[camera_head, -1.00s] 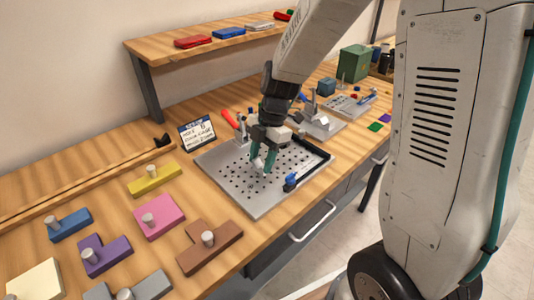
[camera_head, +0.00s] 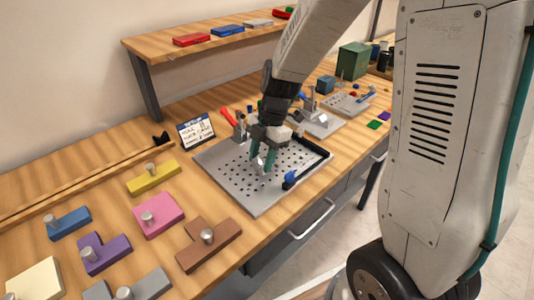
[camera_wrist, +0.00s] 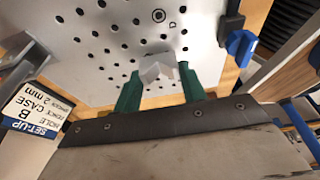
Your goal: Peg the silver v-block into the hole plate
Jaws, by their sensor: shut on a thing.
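The silver v-block (camera_wrist: 158,70) is held between the green fingers of my gripper (camera_wrist: 160,88) in the wrist view, with its notch showing. In the head view my gripper (camera_head: 263,160) is low over the middle of the hole plate (camera_head: 225,178), and the block is small and mostly hidden by the fingers. The hole plate (camera_wrist: 100,62) is grey with many dark round holes. I cannot tell whether the block touches the plate or whether any pegs under it are in holes.
A black fence (camera_head: 312,165) with a blue clamp (camera_head: 290,177) lies along the plate's right side. A red-handled clamp (camera_head: 228,116) and a set-up card (camera_head: 196,131) stand behind it. Several coloured blocks with knobs, including a brown one (camera_head: 215,245), lie to the left.

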